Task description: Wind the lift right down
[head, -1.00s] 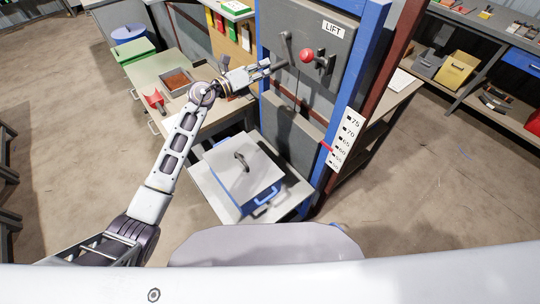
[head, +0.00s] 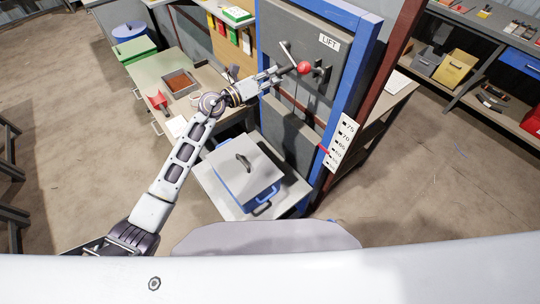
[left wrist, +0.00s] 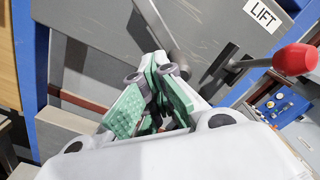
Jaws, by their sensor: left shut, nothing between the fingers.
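The lift is a blue frame (head: 361,85) with a grey panel, and its LIFT label (head: 330,42) also shows in the left wrist view (left wrist: 263,14). A crank with a red knob (head: 304,68) juts from the panel; the knob also shows in the left wrist view (left wrist: 296,60). My left gripper (head: 279,72) is shut and empty, just left of the knob and apart from it. A white scale (head: 342,142) has a red pointer (head: 323,149) at its left edge, near the lower numbers. A grey-lidded blue box (head: 243,170) sits on a pale platform (head: 222,202). My right gripper is out of view.
Floor at the right is clear.

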